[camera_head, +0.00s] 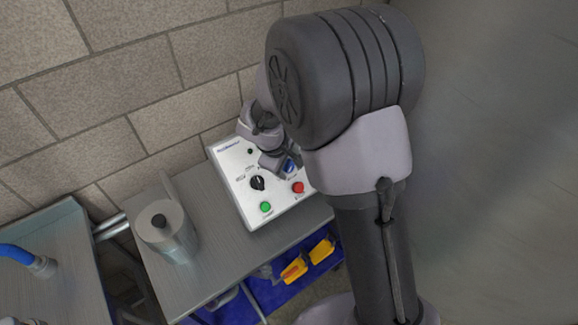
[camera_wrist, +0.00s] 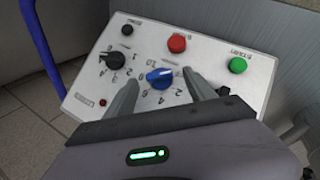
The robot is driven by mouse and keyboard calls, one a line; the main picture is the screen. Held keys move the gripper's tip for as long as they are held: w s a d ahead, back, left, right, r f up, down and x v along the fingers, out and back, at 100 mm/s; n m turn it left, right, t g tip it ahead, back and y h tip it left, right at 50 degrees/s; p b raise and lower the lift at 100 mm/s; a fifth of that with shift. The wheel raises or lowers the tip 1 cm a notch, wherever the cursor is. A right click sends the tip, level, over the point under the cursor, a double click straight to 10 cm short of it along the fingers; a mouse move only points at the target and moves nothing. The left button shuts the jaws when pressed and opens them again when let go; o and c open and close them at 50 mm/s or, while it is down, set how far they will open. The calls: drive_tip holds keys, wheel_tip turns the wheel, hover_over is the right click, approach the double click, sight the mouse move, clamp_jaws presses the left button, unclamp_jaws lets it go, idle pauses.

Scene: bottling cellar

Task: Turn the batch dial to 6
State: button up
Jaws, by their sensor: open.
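A blue dial (camera_wrist: 160,78) sits on a pale control panel (camera_wrist: 85,92) with printed numbers around it. A black dial (camera_wrist: 114,62) with its own printed marks is beside it; it also shows in the head view (camera_head: 257,183). The small lettering is too blurred to tell which is the batch dial or the exact setting. My gripper (camera_wrist: 161,79) is open, with one finger on each side of the blue dial. I cannot tell whether the fingers touch it. In the head view my arm partly covers the panel (camera_head: 235,157) and the blue dial (camera_head: 290,166).
A red button (camera_wrist: 177,43) and a green button (camera_wrist: 237,65) are near the dials. A small black knob (camera_wrist: 127,29) is at the panel corner. Yellow items (camera_head: 294,270) lie below, and a brick wall is behind.

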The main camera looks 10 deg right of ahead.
sight(290, 166)
drive_tip(key=shift+x, duration=1.25)
drive_tip(key=shift+c, duration=0.2)
drive_tip(key=c, duration=1.3)
drive_tip(key=shift+r, duration=0.2)
drive_tip(key=shift+c, duration=0.2)
drive_tip(key=shift+d+r+p, duration=0.1)
drive_tip(key=shift+p, duration=0.35)
